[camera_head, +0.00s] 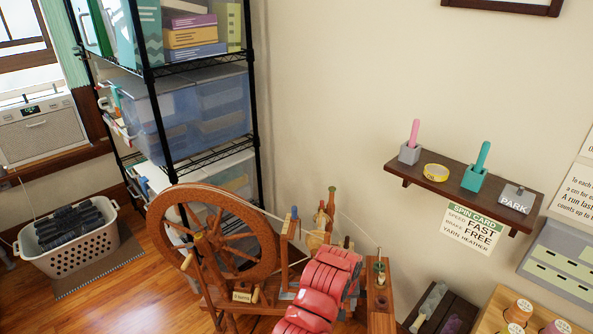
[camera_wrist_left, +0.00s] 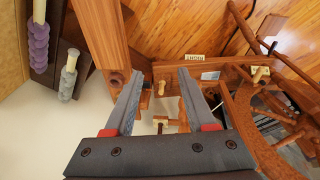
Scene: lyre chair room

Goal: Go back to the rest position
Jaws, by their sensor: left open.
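My left gripper (camera_wrist_left: 161,88) is open and empty in the left wrist view, its two fingers apart. Beyond the fingers are wooden parts of the spinning wheel (camera_wrist_left: 245,95), with a pale peg showing between them; I cannot tell whether anything touches. In the head view a red jointed arm of mine reaches in from the bottom beside the spinning wheel (camera_head: 215,197); its gripper cannot be made out there. My right gripper is in neither view.
A wire rack (camera_head: 200,67) with bins stands behind the wheel. A wall shelf (camera_head: 450,185) holds a pink and a teal stick in blocks, a yellow ring and a PARK block. A dark tray (camera_head: 455,310) is at the lower right. A laundry basket (camera_head: 75,255) stands left.

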